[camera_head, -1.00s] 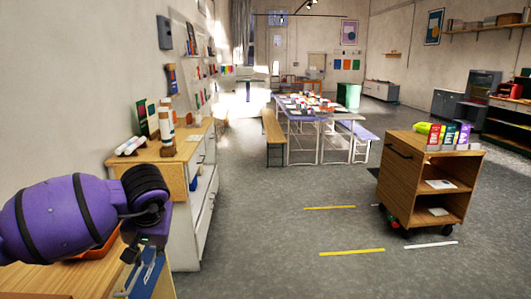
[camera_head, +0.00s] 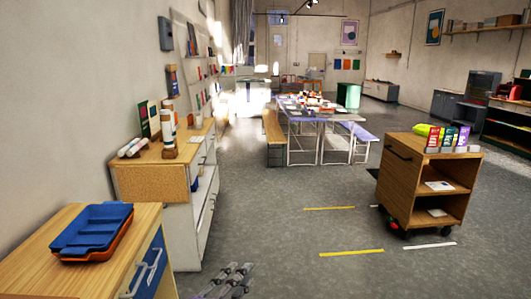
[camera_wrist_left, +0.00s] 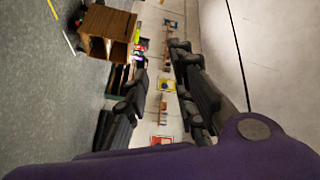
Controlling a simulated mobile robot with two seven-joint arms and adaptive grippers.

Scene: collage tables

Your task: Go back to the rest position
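My left gripper (camera_head: 238,270) shows low in the head view, right of the near wooden cabinet, with only its grey fingers above the bottom edge. In the left wrist view, its two dark fingers (camera_wrist_left: 158,62) stand apart with nothing between them. It is open and empty, held clear of the furniture. My right gripper is in neither view.
A blue tray (camera_head: 92,226) lies stacked on an orange tray (camera_head: 120,243) on the near cabinet (camera_head: 40,275). A second cabinet (camera_head: 150,182) stands behind. A wooden cart (camera_head: 392,185) is at the right, with open grey floor (camera_head: 280,225) between.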

